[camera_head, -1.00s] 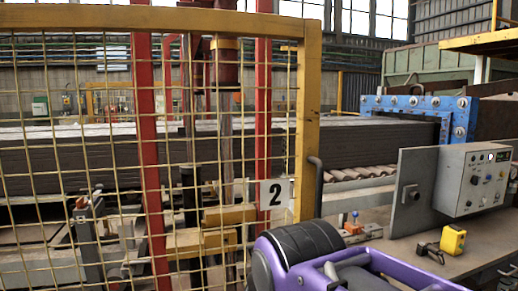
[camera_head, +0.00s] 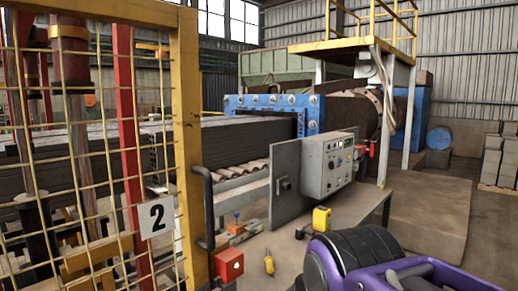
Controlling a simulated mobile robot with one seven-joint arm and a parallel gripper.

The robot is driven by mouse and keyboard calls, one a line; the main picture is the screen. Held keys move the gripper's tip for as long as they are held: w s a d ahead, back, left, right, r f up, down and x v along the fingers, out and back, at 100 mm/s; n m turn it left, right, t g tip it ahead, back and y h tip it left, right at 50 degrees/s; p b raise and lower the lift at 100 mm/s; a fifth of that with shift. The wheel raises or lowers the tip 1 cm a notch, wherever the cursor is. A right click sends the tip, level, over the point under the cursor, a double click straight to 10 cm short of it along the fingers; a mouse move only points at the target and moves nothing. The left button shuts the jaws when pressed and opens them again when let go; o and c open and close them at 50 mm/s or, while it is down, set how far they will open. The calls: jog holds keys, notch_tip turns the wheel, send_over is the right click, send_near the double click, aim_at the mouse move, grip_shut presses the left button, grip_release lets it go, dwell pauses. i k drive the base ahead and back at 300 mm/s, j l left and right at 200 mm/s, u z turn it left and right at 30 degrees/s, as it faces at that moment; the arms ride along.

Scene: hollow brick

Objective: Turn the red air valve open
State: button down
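A small red part (camera_head: 371,148), perhaps a valve handle, shows just right of the grey control box; it is too small to tell its position. I cannot tell for sure which of these is the air valve. My gripper is not in view; only a purple and black part of my arm shows at the lower right, well apart from both.
The control box (camera_head: 330,165) stands on a metal bench with a yellow pendant (camera_head: 321,218). Open floor (camera_head: 425,215) lies at the right.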

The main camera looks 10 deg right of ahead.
aim_at(371, 151)
jog(key=z, duration=1.2)
jog(key=i+l+z, duration=0.3)
jog(key=i, duration=0.45)
jog(key=i+z, duration=0.25)
jog(key=i, duration=1.6)
jog(key=i+u, duration=0.2)
jog(key=i, duration=0.35)
jog(key=i+l+u, duration=0.15)
jog(key=i, duration=0.4)
jog(key=i+l+u, duration=0.15)
jog(key=i+u, duration=0.3)
jog(key=i+l+u, duration=0.2)
jog(key=u, duration=0.3)
jog(key=i+l+u, duration=0.2)
jog(key=l+u, duration=0.25)
jog(key=i+l+u, duration=0.2)
jog(key=l+u, duration=0.3)
jog(key=i+l+u, duration=0.1)
jog(key=l+u, duration=0.35)
